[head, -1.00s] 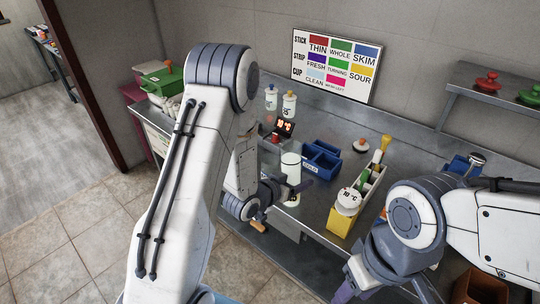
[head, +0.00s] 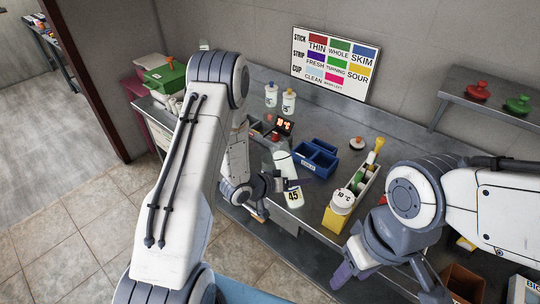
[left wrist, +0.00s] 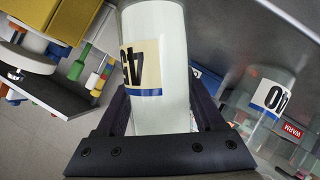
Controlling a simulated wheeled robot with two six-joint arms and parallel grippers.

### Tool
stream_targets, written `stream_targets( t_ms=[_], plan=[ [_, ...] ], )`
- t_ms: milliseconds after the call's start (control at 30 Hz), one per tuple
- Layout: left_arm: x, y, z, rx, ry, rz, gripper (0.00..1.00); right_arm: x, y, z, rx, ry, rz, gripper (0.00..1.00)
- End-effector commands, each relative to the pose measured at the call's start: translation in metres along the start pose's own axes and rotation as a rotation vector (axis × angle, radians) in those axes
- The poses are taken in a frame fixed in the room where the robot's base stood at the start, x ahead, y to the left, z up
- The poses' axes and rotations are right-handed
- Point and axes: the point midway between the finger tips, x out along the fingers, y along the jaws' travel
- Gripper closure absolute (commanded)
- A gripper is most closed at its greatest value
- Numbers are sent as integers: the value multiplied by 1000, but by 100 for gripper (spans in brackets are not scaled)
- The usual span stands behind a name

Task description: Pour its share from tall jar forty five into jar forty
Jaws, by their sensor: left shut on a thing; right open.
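Tall jar forty five (head: 281,165), a narrow jar full of white liquid with a 45 label, is held in my left gripper (head: 281,185) above the front of the steel counter. It leans to the left at its top in the head view. In the left wrist view the jar (left wrist: 157,70) stands between both fingers of my left gripper (left wrist: 160,112). Jar forty (left wrist: 262,98), clear glass with a 40 label, stands apart from it on the right of that view; I cannot make out its contents. My right gripper (head: 385,287) is open and empty at the lower right.
A blue divided bin (head: 316,160) and a yellow caddy (head: 336,220) with a 10 °C tub (head: 342,200) stand right of the jar. A red-lit display (head: 284,125) and two white bottles (head: 271,95) are behind it. A colour chart (head: 335,65) hangs on the wall.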

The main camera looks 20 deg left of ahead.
Motion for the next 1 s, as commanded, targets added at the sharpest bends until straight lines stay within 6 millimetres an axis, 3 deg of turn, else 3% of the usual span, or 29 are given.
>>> stream_targets(
  t_ms=[1000],
  plan=[
    [1,2,5,-119,-42,45,100,-10,-1,0,1,0,0,50]
  ],
)
